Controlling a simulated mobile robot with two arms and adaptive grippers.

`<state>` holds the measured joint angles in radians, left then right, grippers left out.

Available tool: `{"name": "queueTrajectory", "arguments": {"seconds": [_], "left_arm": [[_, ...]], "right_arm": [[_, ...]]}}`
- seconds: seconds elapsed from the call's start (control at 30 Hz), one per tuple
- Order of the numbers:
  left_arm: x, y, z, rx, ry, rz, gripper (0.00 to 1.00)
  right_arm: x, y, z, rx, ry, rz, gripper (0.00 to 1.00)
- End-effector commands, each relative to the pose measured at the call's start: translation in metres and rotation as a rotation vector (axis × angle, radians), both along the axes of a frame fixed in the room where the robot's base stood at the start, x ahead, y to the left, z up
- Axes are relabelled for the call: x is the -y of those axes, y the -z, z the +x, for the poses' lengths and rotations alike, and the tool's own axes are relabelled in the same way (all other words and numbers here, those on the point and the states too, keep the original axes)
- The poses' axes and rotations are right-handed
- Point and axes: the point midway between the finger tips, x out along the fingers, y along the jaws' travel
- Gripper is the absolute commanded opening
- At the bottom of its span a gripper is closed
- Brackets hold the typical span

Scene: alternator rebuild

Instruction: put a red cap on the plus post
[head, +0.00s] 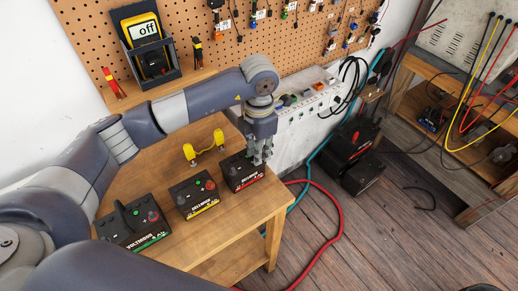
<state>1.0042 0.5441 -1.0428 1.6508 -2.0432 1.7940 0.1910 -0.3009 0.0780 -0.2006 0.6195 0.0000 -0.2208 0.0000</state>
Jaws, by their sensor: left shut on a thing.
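Three black batteries stand in a row on the wooden table: one with a green stripe (132,224), one with a yellow stripe (193,194) and one with a red stripe (243,174). Red round parts show on top of the green-striped and yellow-striped ones. My left gripper (257,158) points down at the right part of the red-striped battery's top. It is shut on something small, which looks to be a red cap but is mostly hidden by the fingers. The post under it is hidden, so I cannot tell whether the cap touches it. My right gripper is not in view.
A yellow two-ended part (204,148) stands behind the batteries on the wooden table (232,229). A meter reading "off" (144,31) and a tool pegboard (272,38) are behind. Dark boxes (350,150) and hoses lie right of the table. The table's front is clear.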

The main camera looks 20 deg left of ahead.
Motion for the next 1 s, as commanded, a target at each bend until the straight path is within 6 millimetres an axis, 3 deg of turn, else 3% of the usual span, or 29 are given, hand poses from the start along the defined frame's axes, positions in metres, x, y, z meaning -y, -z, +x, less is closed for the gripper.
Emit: {"name": "queueTrajectory", "arguments": {"seconds": [0.4,0.43,0.5,0.53,0.87,1.0], "left_arm": [[0.000,0.003,0.000,0.000,0.000,0.000,0.10],[0.000,0.003,0.000,0.000,0.000,0.000,0.24],[0.000,0.003,0.000,0.000,0.000,0.000,0.40],[0.000,0.003,0.000,0.000,0.000,0.000,0.43],[0.000,0.002,0.000,0.000,0.000,0.000,0.43],[0.000,-0.011,0.001,0.002,0.000,-0.001,0.43]], "right_arm": [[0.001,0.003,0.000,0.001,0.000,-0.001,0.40],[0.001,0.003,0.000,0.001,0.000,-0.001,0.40],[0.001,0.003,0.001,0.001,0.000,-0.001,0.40],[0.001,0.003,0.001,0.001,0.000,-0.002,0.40],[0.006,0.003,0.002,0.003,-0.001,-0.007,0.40],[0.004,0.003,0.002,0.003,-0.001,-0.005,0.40]]}}
